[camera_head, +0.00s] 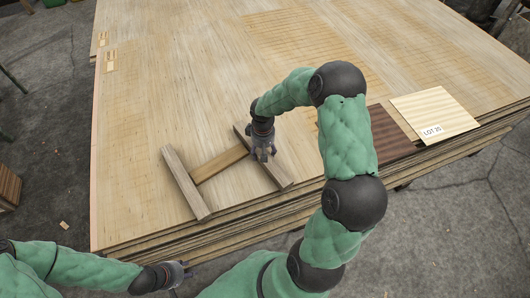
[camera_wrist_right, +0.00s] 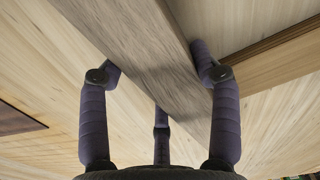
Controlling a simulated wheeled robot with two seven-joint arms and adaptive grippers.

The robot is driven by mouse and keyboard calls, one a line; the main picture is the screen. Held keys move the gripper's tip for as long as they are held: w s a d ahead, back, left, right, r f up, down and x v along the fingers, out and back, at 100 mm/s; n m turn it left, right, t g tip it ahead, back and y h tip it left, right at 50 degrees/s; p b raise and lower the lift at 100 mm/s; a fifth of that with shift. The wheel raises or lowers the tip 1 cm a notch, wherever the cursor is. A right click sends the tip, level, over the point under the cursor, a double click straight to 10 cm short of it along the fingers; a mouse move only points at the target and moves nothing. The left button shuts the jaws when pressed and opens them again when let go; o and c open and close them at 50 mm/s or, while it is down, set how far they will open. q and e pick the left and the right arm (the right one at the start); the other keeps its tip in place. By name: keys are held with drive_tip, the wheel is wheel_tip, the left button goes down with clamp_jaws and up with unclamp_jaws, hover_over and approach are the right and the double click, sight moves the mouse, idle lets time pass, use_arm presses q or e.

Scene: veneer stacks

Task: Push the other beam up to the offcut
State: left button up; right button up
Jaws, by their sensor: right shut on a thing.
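Two grey-brown beams lie on the veneer stack, roughly parallel. The left beam (camera_head: 185,182) is free of both grippers. The right beam (camera_head: 279,176) is held by my right gripper (camera_head: 263,155); in the right wrist view the same beam (camera_wrist_right: 150,55) runs between the fingers of that gripper (camera_wrist_right: 160,85). The light brown offcut (camera_head: 218,165) lies between the beams; its left end is near the left beam. Its right end is by the right beam, partly hidden by the gripper, so contact there is unclear. My left gripper (camera_head: 183,272) is off the stack's front edge, apparently empty.
The large pale veneer stack (camera_head: 170,60) has layered front edges. A dark brown sheet (camera_head: 388,137) and a pale sheet (camera_head: 430,108) with a "LOT 20" label lie to the right. The stack's top behind the beams is clear.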

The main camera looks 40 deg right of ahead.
sight(249, 139)
drive_tip(key=shift+w+a, duration=0.15)
drive_tip(key=shift+w, duration=1.45)
drive_tip(key=shift+w+a, duration=0.15)
drive_tip(key=shift+w, duration=1.4)
drive_tip(key=shift+w+a+r, duration=0.1)
drive_tip(key=shift+w+a, duration=0.2)
drive_tip(key=shift+w, duration=0.25)
idle(0.3)
drive_tip(key=o, duration=1.5)
wheel_tip(249, 139, up, 12)
drive_tip(key=shift+f, duration=0.15)
